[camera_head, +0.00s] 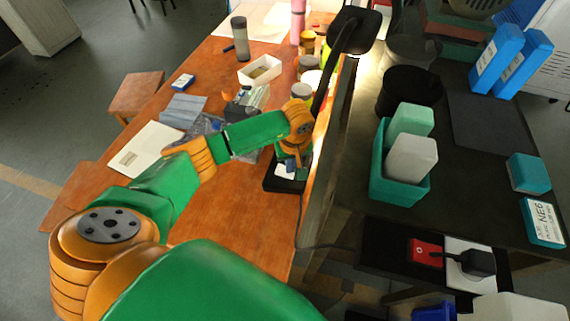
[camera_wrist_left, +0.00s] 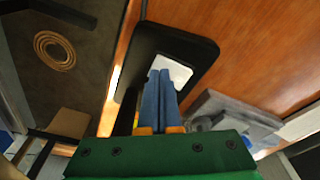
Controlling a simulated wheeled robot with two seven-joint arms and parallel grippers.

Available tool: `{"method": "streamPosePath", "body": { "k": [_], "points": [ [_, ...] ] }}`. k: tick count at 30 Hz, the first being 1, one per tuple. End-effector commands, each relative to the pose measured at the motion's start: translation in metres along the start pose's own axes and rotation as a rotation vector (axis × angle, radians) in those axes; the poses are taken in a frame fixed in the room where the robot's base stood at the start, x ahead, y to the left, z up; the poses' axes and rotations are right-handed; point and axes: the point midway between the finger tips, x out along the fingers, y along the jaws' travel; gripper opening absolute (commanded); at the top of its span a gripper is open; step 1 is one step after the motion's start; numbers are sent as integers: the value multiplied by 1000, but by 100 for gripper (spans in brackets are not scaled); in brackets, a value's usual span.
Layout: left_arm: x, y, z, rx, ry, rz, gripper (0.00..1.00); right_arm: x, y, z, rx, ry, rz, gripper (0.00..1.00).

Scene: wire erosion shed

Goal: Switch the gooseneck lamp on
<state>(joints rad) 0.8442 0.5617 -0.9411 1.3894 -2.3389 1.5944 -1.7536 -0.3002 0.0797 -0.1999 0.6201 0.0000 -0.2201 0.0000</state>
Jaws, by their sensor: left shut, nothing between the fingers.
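The black gooseneck lamp has its head (camera_head: 352,30) at the top of the head view, with its dark neck running down to a black base (camera_head: 272,185) at the table's right edge. Bright light shows beside and below the head. In the left wrist view the lamp base (camera_wrist_left: 190,42) carries a pale plate (camera_wrist_left: 182,74). My left gripper (camera_head: 290,170) is over the base; its blue fingers (camera_wrist_left: 160,74) are shut, empty, with their tips in front of the plate. I cannot tell whether they touch it. My right gripper is not in view.
The wooden table (camera_head: 225,215) holds a white box (camera_head: 260,70), several jars and a paper sheet (camera_head: 145,150). Right of it, a dark bench bears a teal bin (camera_head: 400,190) and blue binders (camera_head: 510,60). A red switch (camera_head: 425,252) sits beside a black plug (camera_head: 476,262).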

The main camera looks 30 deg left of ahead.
Motion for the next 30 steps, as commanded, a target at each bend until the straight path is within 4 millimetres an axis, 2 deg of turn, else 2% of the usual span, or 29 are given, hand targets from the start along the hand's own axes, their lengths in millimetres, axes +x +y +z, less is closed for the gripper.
{"method": "streamPosePath", "body": {
  "k": [19,30],
  "points": [
    [-69,0,-11,1,2,0,0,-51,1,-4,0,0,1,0],
    [-69,0,-10,1,0,0,0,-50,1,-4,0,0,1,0]
  ]
}}
